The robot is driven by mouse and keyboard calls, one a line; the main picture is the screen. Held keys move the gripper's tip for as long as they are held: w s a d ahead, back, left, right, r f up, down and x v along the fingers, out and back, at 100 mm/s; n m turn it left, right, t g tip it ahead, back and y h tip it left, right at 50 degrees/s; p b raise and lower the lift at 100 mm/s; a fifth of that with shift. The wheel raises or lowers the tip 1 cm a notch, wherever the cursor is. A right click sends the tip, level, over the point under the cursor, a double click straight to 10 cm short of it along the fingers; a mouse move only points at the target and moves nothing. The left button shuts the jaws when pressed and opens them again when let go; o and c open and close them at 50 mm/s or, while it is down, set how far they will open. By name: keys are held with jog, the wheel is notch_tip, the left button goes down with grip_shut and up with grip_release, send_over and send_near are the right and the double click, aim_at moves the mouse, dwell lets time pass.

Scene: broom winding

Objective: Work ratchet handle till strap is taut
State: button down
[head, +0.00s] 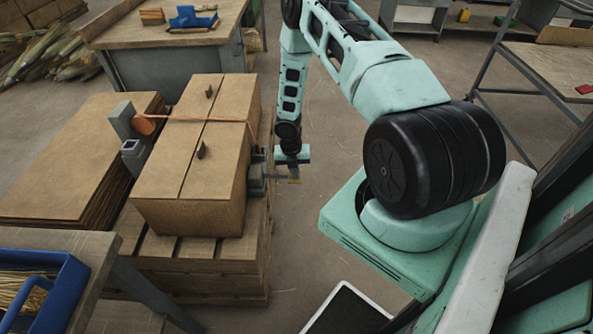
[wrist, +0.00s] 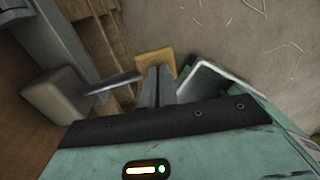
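The ratchet (head: 257,172) is a grey unit on the right side of the strapped cartons (head: 190,150). Its grey handle ends in a yellow grip (head: 294,174), pointing right. In the wrist view, the handle bar (wrist: 112,83) runs from a grey block (wrist: 60,96) toward the yellow grip (wrist: 153,61). My gripper (wrist: 160,72) has its two fingers close together at the grip, which shows beyond their tips. I cannot tell whether they touch it. The orange strap (head: 205,120) crosses the carton tops; its tension is hard to judge.
The cartons stand on a wooden pallet (head: 215,282) beside flat stacked boards (head: 65,165). A workbench (head: 165,35) stands behind. A blue tray (head: 45,290) is on a table at front left. Bare floor lies right of the pallet.

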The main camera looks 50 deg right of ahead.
jog(key=shift+s+d+f, duration=0.1)
jog(key=shift+s+f, duration=0.1)
jog(key=shift+f, duration=0.2)
jog(key=shift+s+f, duration=0.15)
